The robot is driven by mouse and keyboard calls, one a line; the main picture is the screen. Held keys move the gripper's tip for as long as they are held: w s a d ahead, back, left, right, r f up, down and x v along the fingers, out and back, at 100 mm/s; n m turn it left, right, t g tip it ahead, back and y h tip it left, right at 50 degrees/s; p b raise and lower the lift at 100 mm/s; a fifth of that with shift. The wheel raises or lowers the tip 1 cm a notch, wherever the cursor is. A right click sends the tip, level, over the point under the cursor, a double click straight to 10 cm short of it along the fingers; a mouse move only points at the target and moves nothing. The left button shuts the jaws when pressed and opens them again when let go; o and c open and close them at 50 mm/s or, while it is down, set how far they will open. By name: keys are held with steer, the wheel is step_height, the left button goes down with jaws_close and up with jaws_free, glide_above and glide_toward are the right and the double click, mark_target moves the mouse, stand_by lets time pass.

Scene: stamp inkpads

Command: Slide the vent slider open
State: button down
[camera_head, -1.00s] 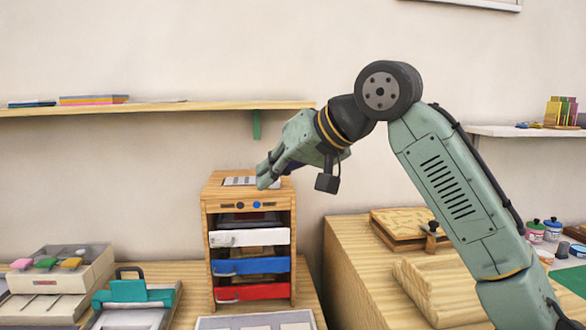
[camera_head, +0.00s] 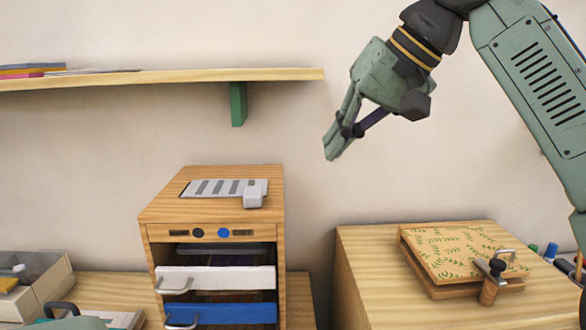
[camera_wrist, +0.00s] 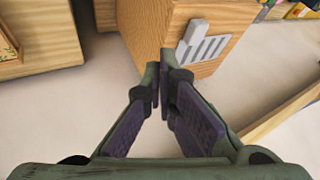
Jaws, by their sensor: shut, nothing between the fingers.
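The vent slider is a pale grey slotted plate (camera_head: 212,188) set in the top of a small wooden cabinet (camera_head: 160,212). A raised light grey block, its knob (camera_head: 253,196), sits at the plate's right front end. The slotted plate also shows in the wrist view (camera_wrist: 208,47), beyond the fingertips. My gripper (camera_head: 331,150) is in the air, above and to the right of the cabinet in the head view, apart from the slider. In the wrist view its fingers (camera_wrist: 164,82) are together with nothing between them.
A wooden shelf (camera_head: 150,80) with a green bracket (camera_head: 238,104) is on the wall above the cabinet. White (camera_head: 225,279) and blue (camera_head: 235,313) drawers are in the cabinet front. A leaf-patterned press (camera_head: 450,250) stands on the wooden block at right. The space above the cabinet top is clear.

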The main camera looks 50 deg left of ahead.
steer(key=s+a+f, duration=0.1)
steer(key=a+f, duration=0.1)
steer(key=s+a+f+p, duration=0.1)
steer(key=a+f, duration=0.2)
steer(key=s+a+f, duration=0.1)
steer(key=a+f, duration=0.1)
steer(key=a, duration=0.1)
steer(key=shift+s+a+f, duration=0.1)
steer(key=shift+s+f, duration=0.15)
steer(key=shift+f, duration=0.1)
steer(key=shift+s+a+p, duration=0.25)
steer(key=shift+p, duration=0.05)
